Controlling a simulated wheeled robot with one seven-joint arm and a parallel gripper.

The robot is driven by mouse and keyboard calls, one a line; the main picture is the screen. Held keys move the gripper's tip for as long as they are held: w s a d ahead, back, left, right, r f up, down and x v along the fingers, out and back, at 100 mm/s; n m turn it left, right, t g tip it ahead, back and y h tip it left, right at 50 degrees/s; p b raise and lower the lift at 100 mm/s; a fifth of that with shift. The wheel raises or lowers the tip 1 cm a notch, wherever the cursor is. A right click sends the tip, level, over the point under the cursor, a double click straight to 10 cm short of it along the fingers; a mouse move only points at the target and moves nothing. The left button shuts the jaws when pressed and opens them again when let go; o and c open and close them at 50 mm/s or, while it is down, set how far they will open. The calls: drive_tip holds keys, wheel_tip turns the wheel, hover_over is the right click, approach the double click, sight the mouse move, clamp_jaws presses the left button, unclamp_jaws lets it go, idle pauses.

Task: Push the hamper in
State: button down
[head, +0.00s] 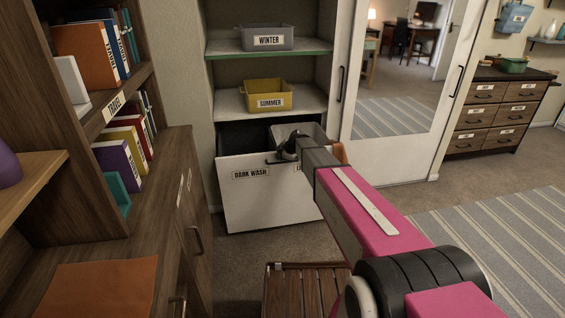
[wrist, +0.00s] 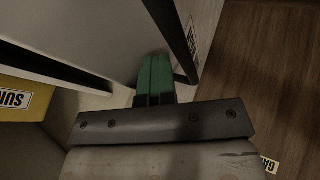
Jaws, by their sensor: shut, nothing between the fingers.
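The hamper (head: 250,205) is a white pull-out unit low in the closet, its front labelled DARK WASH and a second label partly hidden by my arm. It stands out from the closet, so its dark and grey inner bins show from above. My gripper (wrist: 155,80) is shut and empty, its green fingers together. In the head view the black end of my arm is over the hamper's top front edge, by its dark handle; the fingertips are hard to make out there. In the wrist view the fingers are beside a white panel with a black bar; contact cannot be told.
Above the hamper are shelves with a yellow SUMMER bin (head: 266,96) and a grey WINTER bin (head: 266,38). A wooden bookcase and cabinet (head: 160,190) stand close on the left. A mirrored door (head: 395,110) is on the right. A slatted wooden stool (head: 300,290) is in front.

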drive_tip(key=w+a, duration=0.2)
drive_tip(key=w, duration=0.8)
drive_tip(key=w+a, duration=0.2)
drive_tip(key=w, duration=0.9)
drive_tip(key=w+a, duration=0.2)
drive_tip(key=w, duration=0.8)
drive_tip(key=shift+w+a, duration=0.15)
